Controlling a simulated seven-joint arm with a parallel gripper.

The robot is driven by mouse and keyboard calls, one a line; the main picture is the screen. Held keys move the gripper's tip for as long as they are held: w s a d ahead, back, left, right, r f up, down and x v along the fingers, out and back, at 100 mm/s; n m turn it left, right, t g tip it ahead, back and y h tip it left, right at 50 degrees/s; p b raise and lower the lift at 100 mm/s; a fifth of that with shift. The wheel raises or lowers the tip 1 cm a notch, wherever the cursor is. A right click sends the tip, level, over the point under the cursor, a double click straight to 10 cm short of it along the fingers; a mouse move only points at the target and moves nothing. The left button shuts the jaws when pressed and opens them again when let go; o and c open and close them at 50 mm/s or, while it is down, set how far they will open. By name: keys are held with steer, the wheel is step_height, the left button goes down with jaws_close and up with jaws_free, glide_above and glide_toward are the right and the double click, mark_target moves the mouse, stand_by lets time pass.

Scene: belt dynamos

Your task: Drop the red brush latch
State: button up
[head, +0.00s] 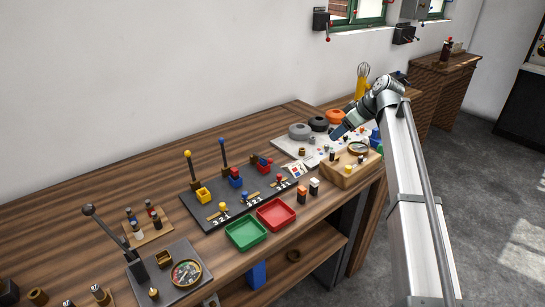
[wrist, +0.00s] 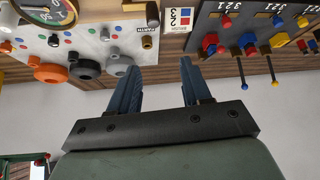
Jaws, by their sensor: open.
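A small red part that looks like the red brush latch (head: 264,160) sits at the right end of the dark numbered panel (head: 205,216), behind the blue block. A red part also shows right of the fingers in the wrist view (wrist: 209,40), with blue beside it. Whether the latch is up or down is too small to tell. My gripper (head: 337,132) is above the pale board, right of and apart from the red part. In the wrist view my gripper (wrist: 159,82) is open, with nothing between its fingers.
A blue block (head: 235,181) and a yellow block (head: 203,195) stand by two upright levers on the panel. Green (head: 246,234) and red (head: 276,214) trays lie in front. The pale board (head: 290,150) holds round knobs. A wooden box (head: 345,177) stands at right.

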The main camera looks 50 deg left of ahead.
mark_target(271, 159)
steer(key=s+a+r+n+h, duration=0.1)
steer(key=s+a+n, duration=0.25)
steer(key=s, duration=0.35)
steer(key=s+a+r+n+h, duration=0.2)
steer(key=s+a, duration=0.3)
steer(key=s, duration=0.3)
steer(key=shift+m+g, duration=0.25)
steer(key=shift+g, duration=0.05)
steer(key=x, duration=1.4)
steer(key=shift+w+a, duration=0.2)
steer(key=shift+a, duration=0.15)
steer(key=shift+c, duration=0.2)
jaws_close()
